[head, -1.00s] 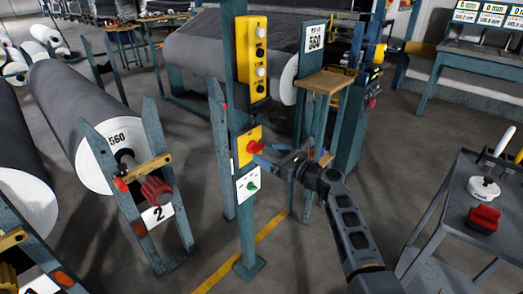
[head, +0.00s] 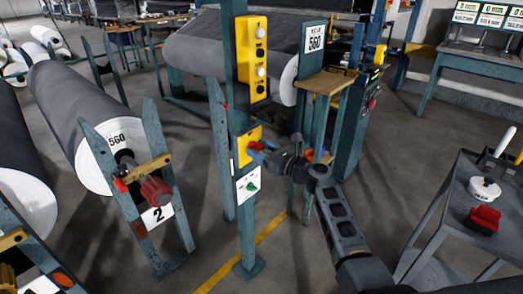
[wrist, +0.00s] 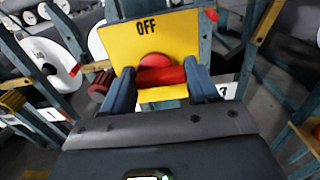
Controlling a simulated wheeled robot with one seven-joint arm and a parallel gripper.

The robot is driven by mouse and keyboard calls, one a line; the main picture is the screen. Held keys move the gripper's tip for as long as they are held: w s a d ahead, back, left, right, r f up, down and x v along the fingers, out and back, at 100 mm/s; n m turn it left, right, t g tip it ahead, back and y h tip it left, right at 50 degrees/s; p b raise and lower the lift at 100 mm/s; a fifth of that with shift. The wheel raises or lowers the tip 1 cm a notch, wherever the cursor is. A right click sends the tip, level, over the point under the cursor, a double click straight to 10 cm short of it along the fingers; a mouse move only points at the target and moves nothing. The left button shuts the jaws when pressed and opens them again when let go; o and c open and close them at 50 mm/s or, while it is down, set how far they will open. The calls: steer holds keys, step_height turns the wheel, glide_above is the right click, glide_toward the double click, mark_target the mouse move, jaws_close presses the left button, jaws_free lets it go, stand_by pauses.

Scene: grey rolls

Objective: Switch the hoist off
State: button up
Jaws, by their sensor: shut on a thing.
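A yellow switch plate (head: 241,155) is fixed to the blue-green post in the middle of the head view. In the wrist view the plate (wrist: 184,35) reads OFF near its upper edge. A red rotary knob (wrist: 160,75) sits on the plate, its bar lying roughly level across the wrist picture. My gripper (wrist: 162,84) has one blue finger at each end of the bar and is shut on it. In the head view my gripper (head: 262,152) comes from the right and covers much of the knob.
A white plate with a green knob (head: 252,186) is just below. A yellow button box (head: 252,60) is above on the post. A wooden shelf (head: 327,82) stands close right of the post. A grey cart (head: 455,210) is at right. Large grey rolls (head: 75,105) lie left.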

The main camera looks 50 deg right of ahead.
steer(key=c, duration=0.4)
steer(key=shift+n, duration=0.4)
steer(key=n+b, duration=0.2)
steer(key=shift+a+f+n, duration=0.1)
steer(key=shift+n, duration=0.3)
steer(key=n+b, duration=0.3)
steer(key=n, duration=0.1)
steer(key=shift+a+n, duration=0.15)
steer(key=shift+n, duration=0.15)
steer(key=n+b, duration=0.2)
steer(key=n, duration=0.1)
steer(key=n+b, duration=0.5)
steer(key=n, duration=0.1)
steer(key=shift+a+n+b, duration=0.3)
